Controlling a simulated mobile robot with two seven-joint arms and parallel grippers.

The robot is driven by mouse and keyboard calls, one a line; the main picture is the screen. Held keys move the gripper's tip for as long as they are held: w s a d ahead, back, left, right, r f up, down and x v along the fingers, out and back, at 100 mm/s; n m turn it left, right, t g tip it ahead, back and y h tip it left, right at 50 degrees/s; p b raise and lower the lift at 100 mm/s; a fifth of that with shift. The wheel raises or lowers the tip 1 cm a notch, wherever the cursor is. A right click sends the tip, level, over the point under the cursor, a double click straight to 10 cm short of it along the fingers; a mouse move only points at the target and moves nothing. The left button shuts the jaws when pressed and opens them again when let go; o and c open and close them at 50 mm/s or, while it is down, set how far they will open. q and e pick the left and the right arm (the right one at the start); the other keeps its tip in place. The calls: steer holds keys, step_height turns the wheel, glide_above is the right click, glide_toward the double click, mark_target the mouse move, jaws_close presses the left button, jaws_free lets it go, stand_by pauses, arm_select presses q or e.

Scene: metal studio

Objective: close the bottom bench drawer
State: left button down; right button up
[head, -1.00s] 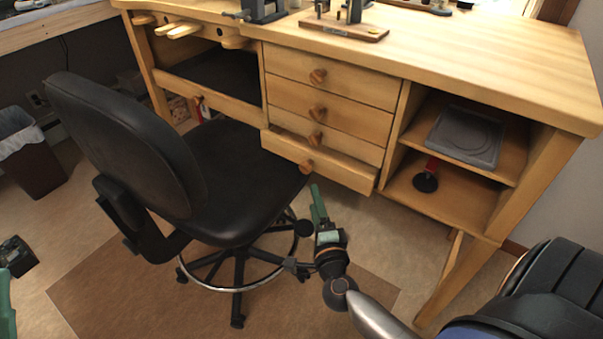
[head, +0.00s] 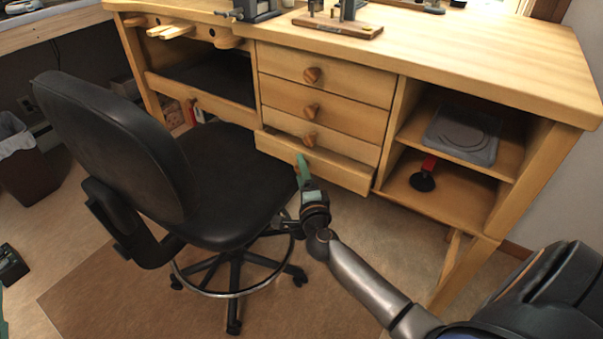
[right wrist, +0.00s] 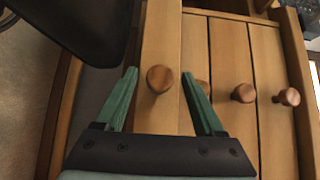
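The bottom bench drawer (head: 335,170) is the lowest of the wooden drawers in the bench. It stands partly out, its front forward of the drawers above. My right gripper (head: 299,160) is at its front, covering most of the knob in the head view. In the right wrist view, the round wooden knob (right wrist: 160,78) shows between the open green fingers of my right gripper (right wrist: 158,74). The fingers stand apart on either side of it; I cannot tell whether they touch the drawer front.
A black swivel chair (head: 215,185) stands close to the left of the drawer and my right gripper. Open shelves (head: 440,195) lie to the right, holding a grey tray (head: 462,135). The floor below the drawer is clear.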

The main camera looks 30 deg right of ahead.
jaws_close()
stand_by(0.3)
steer(key=shift+d, duration=0.1)
stand_by(0.9)
